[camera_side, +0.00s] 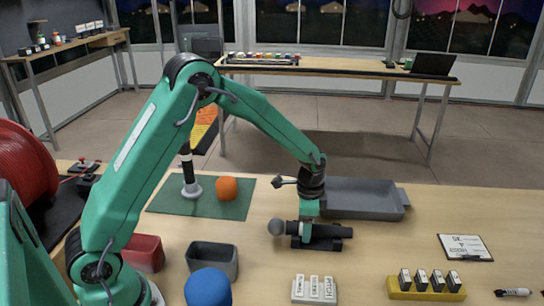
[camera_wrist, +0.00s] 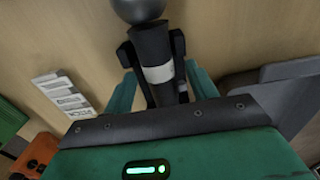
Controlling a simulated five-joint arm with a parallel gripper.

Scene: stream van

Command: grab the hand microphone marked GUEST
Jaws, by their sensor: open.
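A dark hand microphone (camera_side: 328,231) with a grey ball head lies in a low black cradle (camera_side: 337,243) on the table. In the wrist view the microphone (camera_wrist: 152,48) shows a pale band around its handle; I cannot read any marking on it. My gripper (camera_side: 307,214) points down over the microphone's handle in the side view. In the wrist view the green fingers of my gripper (camera_wrist: 160,90) stand apart, one on each side of the handle. The gripper is open; whether a finger touches the handle I cannot tell.
A grey tray (camera_side: 365,198) lies right behind the gripper. A green mat (camera_side: 165,205) holds an orange ball (camera_side: 227,189) and an upright black-and-white item (camera_side: 190,175).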

